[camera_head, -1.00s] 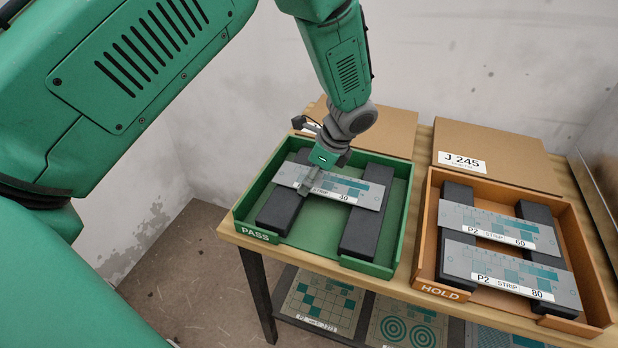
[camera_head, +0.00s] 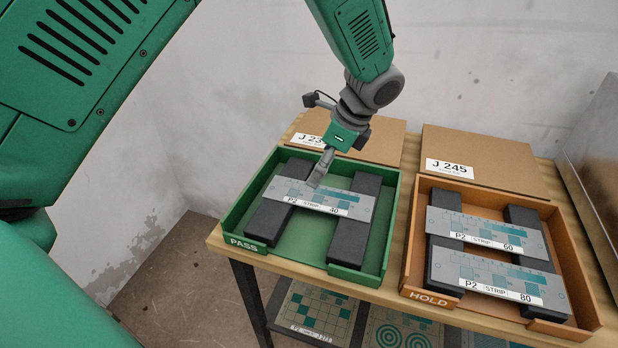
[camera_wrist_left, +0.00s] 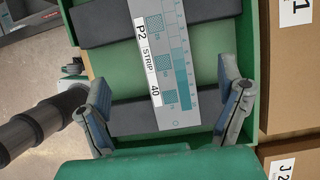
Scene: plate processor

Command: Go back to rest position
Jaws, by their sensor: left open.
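The grey P2 strip 40 (camera_head: 352,208) lies across two dark bars in the green PASS tray (camera_head: 305,245). My left gripper (camera_head: 318,176) is just above the strip's middle, pointing down. In the left wrist view the gripper (camera_wrist_left: 168,92) has its two fingers wide apart, one on each side of strip 40 (camera_wrist_left: 172,100), with gaps between fingers and strip. It holds nothing. My right gripper is not in view.
The orange HOLD tray (camera_head: 411,262) stands to the right with strip 60 (camera_head: 475,224) and strip 80 (camera_head: 480,271) on its bars. Cardboard boxes (camera_head: 488,165) lie behind the trays. Printed plates lie on the shelf below. A metal panel (camera_head: 600,150) stands at far right.

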